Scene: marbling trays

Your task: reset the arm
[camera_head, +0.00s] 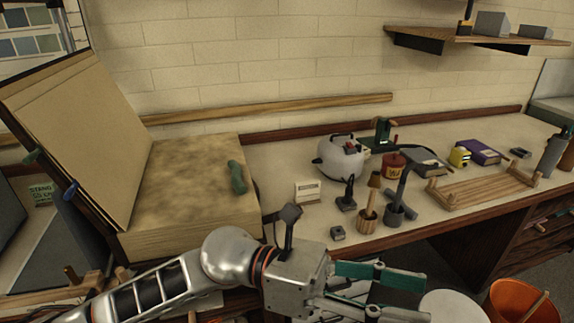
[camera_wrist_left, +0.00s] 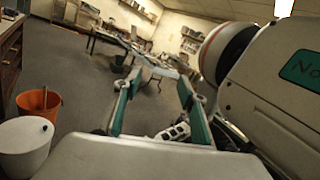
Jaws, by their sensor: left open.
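My left arm comes in from the left along the bottom of the head view. Its gripper (camera_head: 408,296) is open and empty, with two green-and-grey fingers spread and pointing right, in front of the bench's near edge. In the left wrist view the gripper (camera_wrist_left: 161,82) shows its two green fingers apart, with nothing between them but the distant room. My right gripper is in neither view.
The bench (camera_head: 290,165) holds a white kettle-like pot (camera_head: 340,158), a red can (camera_head: 394,166), a wooden rack (camera_head: 484,190) and several small tools. A large tan block (camera_head: 190,190) stands left. An orange bucket (camera_head: 522,303) and white bin (camera_head: 452,305) stand below, right.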

